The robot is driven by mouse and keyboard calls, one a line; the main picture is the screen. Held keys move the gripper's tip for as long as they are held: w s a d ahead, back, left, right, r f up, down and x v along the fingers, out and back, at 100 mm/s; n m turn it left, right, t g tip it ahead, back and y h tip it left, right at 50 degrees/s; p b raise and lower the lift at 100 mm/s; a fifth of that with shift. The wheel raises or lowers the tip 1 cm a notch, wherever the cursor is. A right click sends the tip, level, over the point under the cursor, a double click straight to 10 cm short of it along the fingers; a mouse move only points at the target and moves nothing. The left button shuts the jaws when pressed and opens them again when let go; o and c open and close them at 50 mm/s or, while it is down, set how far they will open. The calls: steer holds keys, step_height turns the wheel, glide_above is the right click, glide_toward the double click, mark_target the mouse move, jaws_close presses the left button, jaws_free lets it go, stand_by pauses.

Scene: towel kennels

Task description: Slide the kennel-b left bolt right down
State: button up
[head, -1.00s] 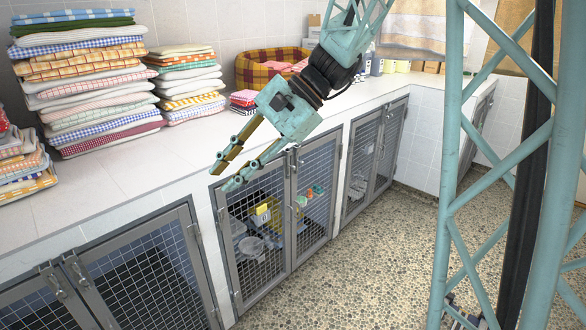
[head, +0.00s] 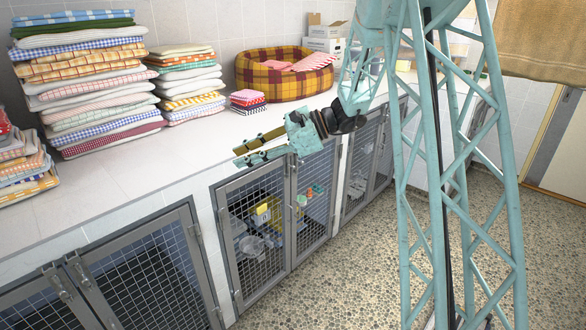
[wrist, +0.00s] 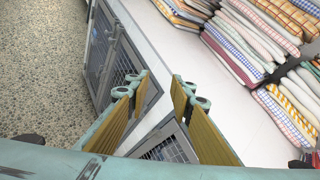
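My gripper (head: 236,156) is open and empty, fingers apart, above the counter's front edge over the middle kennel. In the wrist view its fingers (wrist: 162,88) stand wide apart with nothing between them. The middle kennel (head: 253,235) has two shut mesh doors in grey frames. Small bolt hardware (head: 297,208) shows where its doors meet, too small to read its position. The left kennel carries two metal bolts (head: 58,284) near its door meeting. No label is legible, so I cannot tell which kennel is b. My gripper touches no bolt.
Folded towel stacks (head: 85,85) and a plaid pet bed (head: 283,85) stand on the white counter (head: 110,195). A right kennel (head: 362,160) lies beyond the middle one. The pebbled floor (head: 310,285) before the doors is clear, apart from my own lattice column.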

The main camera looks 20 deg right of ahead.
steer(key=w+d+f+m+t, duration=0.35)
steer(key=w+d+f, duration=0.25)
steer(key=w+d, duration=0.2)
steer(key=m+t+h+p, duration=0.3)
steer(key=m+t+h, duration=0.2)
steer(key=m+t, duration=0.5)
glide_toward(293, 167)
steer(key=s+d+r+m+g, duration=0.1)
steer(key=s+d+m+g, duration=0.1)
steer(key=s, duration=0.1)
steer(key=shift+w, duration=0.15)
steer(key=shift+w+r, duration=0.1)
steer(key=shift+f+b+x, duration=0.2)
steer(key=shift+b+x, duration=0.75)
steer(key=shift+x, duration=5.85)
steer(key=shift+d, duration=0.1)
steer(key=shift+c, duration=0.7)
jaws_close()
